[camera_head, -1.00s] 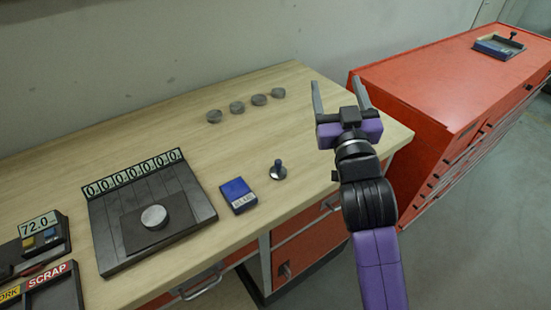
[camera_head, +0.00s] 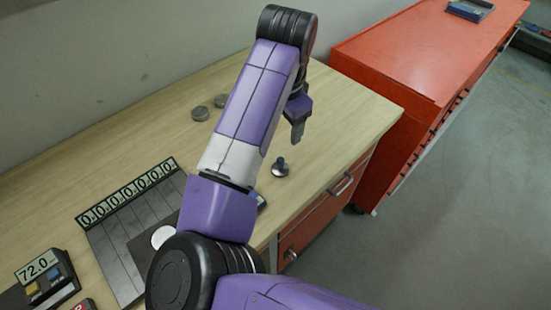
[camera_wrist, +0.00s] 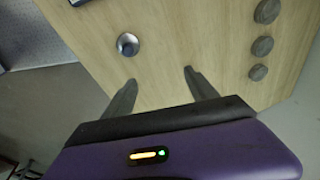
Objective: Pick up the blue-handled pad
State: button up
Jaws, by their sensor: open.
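The blue-handled pad (camera_head: 281,168), a small grey disc with a dark blue knob upright on top, stands on the wooden bench near its front edge. It also shows in the wrist view (camera_wrist: 128,45), beyond and slightly left of the fingertips. My gripper (camera_head: 298,132) points down above the bench, just behind and to the right of the pad in the head view. In the wrist view my gripper (camera_wrist: 160,77) has its two fingers apart with nothing between them. The pad is apart from the fingers.
Grey discs (camera_wrist: 263,46) lie on the bench to the right in the wrist view; my arm hides some in the head view. A blue box (camera_head: 262,200) is mostly behind my arm. A slotted board (camera_head: 125,235) with a number strip stands left. A red cabinet (camera_head: 420,60) stands right.

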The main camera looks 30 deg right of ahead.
aim_at(281, 159)
jog(key=s+a, duration=0.1)
jog(key=s+a+f+g, duration=0.1)
jog(key=s+a+m+g+y, duration=0.1)
jog(key=s, duration=0.1)
jog(key=shift+f, duration=0.15)
jog(key=shift+s+f, duration=0.15)
jog(key=shift+f, duration=0.05)
jog(key=shift+w+f+p, duration=0.2)
jog(key=shift+f+p, duration=0.85)
jog(key=shift+f, duration=2.65)
jog(key=shift+c, duration=0.5)
grip_shut()
